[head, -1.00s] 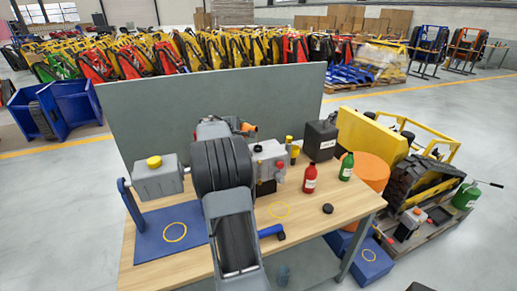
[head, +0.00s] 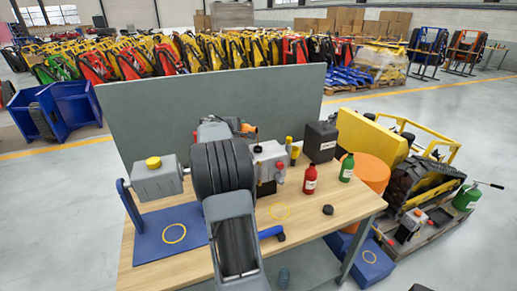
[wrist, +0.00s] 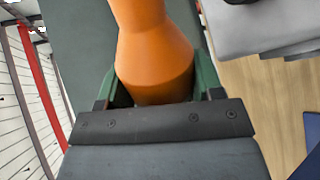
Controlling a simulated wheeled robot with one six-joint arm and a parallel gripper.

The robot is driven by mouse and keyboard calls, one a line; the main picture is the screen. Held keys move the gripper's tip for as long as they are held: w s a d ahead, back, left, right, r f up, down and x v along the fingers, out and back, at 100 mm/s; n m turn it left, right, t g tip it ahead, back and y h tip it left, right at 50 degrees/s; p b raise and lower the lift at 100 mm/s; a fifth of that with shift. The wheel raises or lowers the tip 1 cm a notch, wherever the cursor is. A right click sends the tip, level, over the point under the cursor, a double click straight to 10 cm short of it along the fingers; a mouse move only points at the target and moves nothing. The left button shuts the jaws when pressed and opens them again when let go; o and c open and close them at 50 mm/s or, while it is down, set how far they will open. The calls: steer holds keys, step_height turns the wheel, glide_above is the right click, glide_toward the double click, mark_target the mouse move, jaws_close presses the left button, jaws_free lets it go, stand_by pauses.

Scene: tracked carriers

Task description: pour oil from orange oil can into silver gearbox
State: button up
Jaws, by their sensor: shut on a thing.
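The orange oil can (wrist: 152,60) fills the middle of the wrist view, between the green fingers of my gripper (wrist: 158,88), which is shut on it. In the head view only a small orange part of the can (head: 248,128) shows past my arm; my gripper is hidden there. The silver gearbox (head: 150,182), with a yellow cap on top, stands at the left of the bench on a blue stand, left of my arm. The can is apart from this gearbox. The can's spout tip and any oil flow cannot be seen.
A grey unit (head: 270,158) stands just right of my arm. Red (head: 309,180) and green (head: 347,168) bottles and a black box (head: 320,141) are farther right on the wooden bench (head: 330,222). A grey panel (head: 150,110) rises behind. The bench's front right is mostly clear.

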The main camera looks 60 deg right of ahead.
steer(key=shift+r+t+b, duration=0.1)
steer(key=shift+t+b, duration=0.2)
steer(key=shift+b, duration=0.25)
stand_by(1.4)
steer(key=shift+m+t+b, duration=0.3)
steer(key=shift+m+b, duration=0.3)
steer(key=shift+b, duration=0.25)
stand_by(2.0)
